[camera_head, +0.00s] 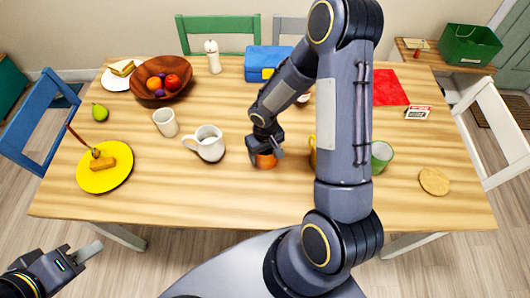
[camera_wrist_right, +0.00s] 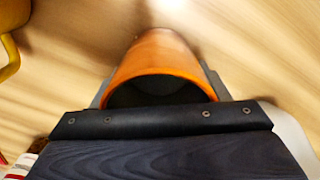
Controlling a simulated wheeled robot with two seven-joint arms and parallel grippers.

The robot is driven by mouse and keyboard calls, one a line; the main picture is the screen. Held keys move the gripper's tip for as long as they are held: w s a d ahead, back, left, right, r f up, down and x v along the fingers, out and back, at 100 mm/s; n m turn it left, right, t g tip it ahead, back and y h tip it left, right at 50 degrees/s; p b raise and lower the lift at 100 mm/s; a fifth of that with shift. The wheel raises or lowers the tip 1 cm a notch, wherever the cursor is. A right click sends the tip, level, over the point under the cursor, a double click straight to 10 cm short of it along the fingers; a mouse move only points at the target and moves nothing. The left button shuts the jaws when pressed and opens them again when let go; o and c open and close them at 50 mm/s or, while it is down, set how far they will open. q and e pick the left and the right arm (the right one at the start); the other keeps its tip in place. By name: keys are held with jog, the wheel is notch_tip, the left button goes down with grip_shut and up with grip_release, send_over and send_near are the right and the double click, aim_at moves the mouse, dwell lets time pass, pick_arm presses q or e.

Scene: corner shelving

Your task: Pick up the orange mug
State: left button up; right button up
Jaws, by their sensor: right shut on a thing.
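The orange mug (camera_head: 265,162) stands near the middle front of the wooden table, partly hidden by my right gripper (camera_head: 264,150). My right gripper is shut on it from above. In the right wrist view the orange mug (camera_wrist_right: 158,58) sits between the two grey fingers of the right gripper (camera_wrist_right: 158,85), with its dark opening towards the palm. I cannot tell whether it touches the table. My left gripper (camera_head: 88,251) is at the lower left, off the table's front edge and far from the mug. Its fingertips are small and I cannot tell how they are set.
A white jug (camera_head: 210,144) and a white cup (camera_head: 165,123) stand left of the orange mug. A yellow object (camera_head: 312,152) and a green mug (camera_head: 381,156) are to the right, partly behind my arm. A yellow plate (camera_head: 118,183) lies at left. Front table (camera_head: 220,195) is clear.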

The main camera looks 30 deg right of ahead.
jog(key=shift+r, duration=0.2)
jog(key=shift+w+r, duration=0.1)
jog(key=shift+r, duration=1.1)
jog(key=s+a+r+b, duration=0.2)
jog(key=s+a+r, duration=0.1)
jog(key=a+r, duration=0.7)
jog(key=shift+s+a+b, duration=0.15)
jog(key=shift+a+b, duration=0.25)
jog(key=shift+a, duration=1.4)
jog(key=shift+r, duration=0.15)
